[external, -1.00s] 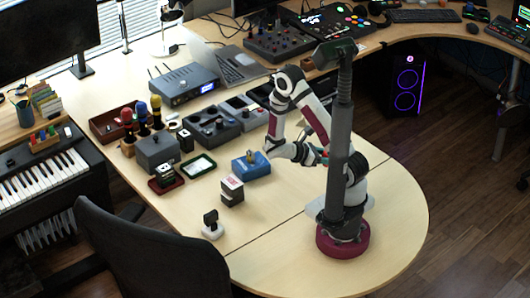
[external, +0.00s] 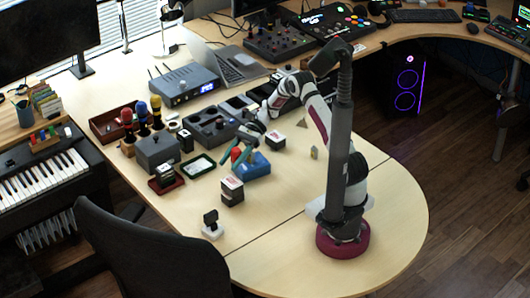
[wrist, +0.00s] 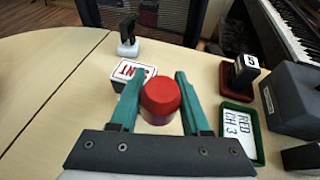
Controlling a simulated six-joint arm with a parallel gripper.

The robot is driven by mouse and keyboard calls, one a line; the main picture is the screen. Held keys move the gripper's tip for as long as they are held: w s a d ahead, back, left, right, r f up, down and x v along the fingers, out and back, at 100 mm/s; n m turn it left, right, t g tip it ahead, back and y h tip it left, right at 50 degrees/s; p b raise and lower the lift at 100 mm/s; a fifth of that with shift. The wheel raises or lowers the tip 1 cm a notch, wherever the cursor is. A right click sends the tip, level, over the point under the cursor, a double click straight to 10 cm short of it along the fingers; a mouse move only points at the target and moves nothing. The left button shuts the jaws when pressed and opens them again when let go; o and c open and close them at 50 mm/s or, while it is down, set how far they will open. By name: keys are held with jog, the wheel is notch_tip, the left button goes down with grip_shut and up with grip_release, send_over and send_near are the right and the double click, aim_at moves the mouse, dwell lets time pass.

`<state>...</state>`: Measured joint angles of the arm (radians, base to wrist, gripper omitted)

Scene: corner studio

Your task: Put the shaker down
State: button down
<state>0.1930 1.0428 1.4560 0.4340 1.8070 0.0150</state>
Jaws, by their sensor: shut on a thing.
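The shaker, a red rounded piece (wrist: 161,95), sits between the teal fingers of my gripper (wrist: 160,103) in the wrist view. My gripper is shut on it. In the external view my gripper (external: 238,155) is at the left side of the blue box (external: 257,166), with the red shaker (external: 236,154) showing between its fingers. I cannot tell the exact height of the shaker over the table. Its lower part is hidden.
A black box with a white-and-red top (external: 231,190) stands just in front of my gripper. A green-rimmed tray (external: 198,166) lies to the left, and a small black stand on a white base (external: 212,224) is nearer the front. The right front tabletop is clear.

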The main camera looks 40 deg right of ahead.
jog(key=w+a+m+t, duration=0.1)
jog(key=w+a, duration=0.1)
jog(key=a, duration=0.8)
send_over(182, 214)
notch_tip(182, 214, down, 6)
jog(key=shift+d+r, duration=0.1)
jog(key=shift+r, duration=0.15)
notch_tip(182, 214, down, 4)
jog(key=shift+f, duration=0.1)
jog(key=shift+f, duration=0.15)
jog(key=shift+c, duration=1.8)
grip_release()
